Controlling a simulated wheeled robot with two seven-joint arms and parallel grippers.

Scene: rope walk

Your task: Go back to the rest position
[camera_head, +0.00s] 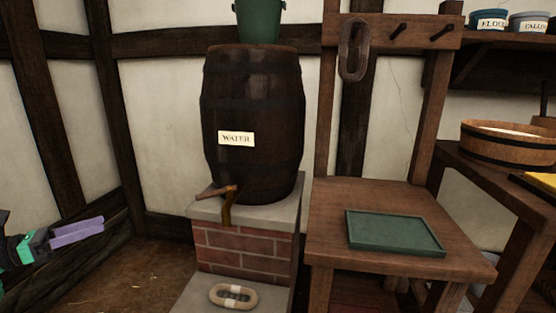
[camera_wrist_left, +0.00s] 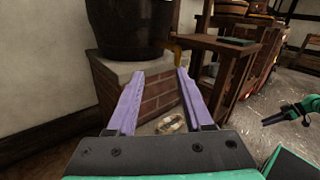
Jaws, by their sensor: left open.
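My left gripper (camera_head: 78,232) is at the far left of the head view, with purple fingers pointing right. In the left wrist view its two fingers (camera_wrist_left: 158,85) stand apart with nothing between them, so it is open and empty. It is left of the brick stand (camera_head: 243,248) and apart from it. Part of my right arm (camera_wrist_left: 296,108), green and black, shows at the right of the left wrist view. Its fingers are too small there to judge.
A dark barrel labelled WATER (camera_head: 252,110) stands on the brick stand, with a green bucket (camera_head: 260,20) on top. A coiled rope (camera_head: 233,295) lies on the low slab in front. A wooden table (camera_head: 330,218) holds a green tray (camera_head: 395,232). A ring-shaped item (camera_head: 345,65) hangs above it.

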